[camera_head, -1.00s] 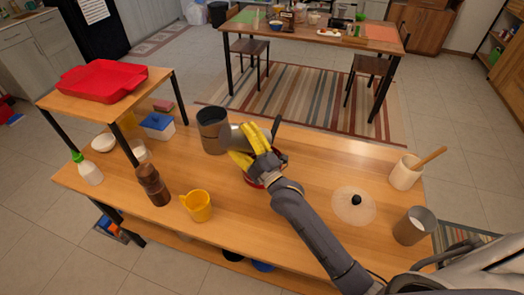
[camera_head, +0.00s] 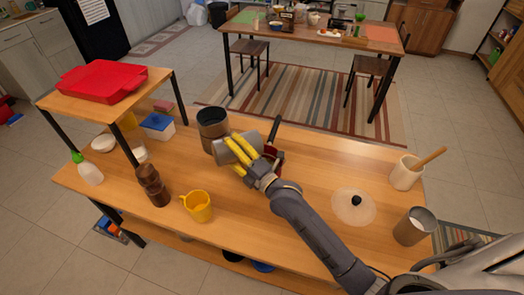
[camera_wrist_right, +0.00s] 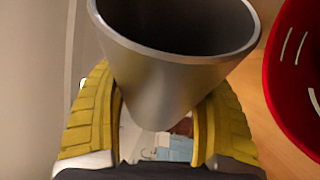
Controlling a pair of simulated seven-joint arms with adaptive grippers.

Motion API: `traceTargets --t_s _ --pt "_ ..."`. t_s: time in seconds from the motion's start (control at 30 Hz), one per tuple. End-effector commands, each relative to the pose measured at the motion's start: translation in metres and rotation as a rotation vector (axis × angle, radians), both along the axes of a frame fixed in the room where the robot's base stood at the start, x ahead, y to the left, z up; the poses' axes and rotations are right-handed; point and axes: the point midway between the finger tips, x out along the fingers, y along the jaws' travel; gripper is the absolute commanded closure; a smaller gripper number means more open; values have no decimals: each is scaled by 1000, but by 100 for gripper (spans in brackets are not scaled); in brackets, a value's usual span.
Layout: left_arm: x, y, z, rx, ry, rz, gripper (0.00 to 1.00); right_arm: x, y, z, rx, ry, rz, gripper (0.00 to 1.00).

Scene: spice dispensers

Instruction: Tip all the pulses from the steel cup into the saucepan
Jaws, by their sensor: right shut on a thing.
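The steel cup (camera_head: 222,153) is in my right gripper (camera_head: 241,150), whose yellow fingers are shut around its sides. In the right wrist view the cup's wide mouth (camera_wrist_right: 180,50) faces the top of the picture and its inside is dark; I see no pulses there. The red saucepan (camera_head: 270,153) sits on the table, mostly hidden behind my gripper, with its dark handle (camera_head: 275,128) pointing away. In the right wrist view the saucepan (camera_wrist_right: 285,85) lies at the right, beside the cup. Its contents are not clear. My left gripper is not in view.
A dark canister (camera_head: 212,124) stands just behind the cup. A pepper mill (camera_head: 152,185) and a yellow mug (camera_head: 197,206) are at the left front. A glass lid (camera_head: 353,206), a utensil pot (camera_head: 406,173) and another metal cup (camera_head: 414,226) are at the right.

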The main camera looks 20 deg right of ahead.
Motion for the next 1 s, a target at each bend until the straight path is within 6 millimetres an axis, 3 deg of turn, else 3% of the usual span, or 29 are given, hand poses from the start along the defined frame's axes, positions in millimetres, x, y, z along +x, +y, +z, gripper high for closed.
traceTargets --t_s 0.27,0.57,0.8,1.0 --pt "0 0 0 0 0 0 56 0 2 -4 -43 -6 -1 68" --pt "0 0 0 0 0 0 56 -1 9 -21 -225 -29 -1 68" --pt "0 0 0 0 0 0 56 -4 27 -34 -382 -52 -1 68" --pt "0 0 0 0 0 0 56 -3 26 -33 -499 -69 0 68"
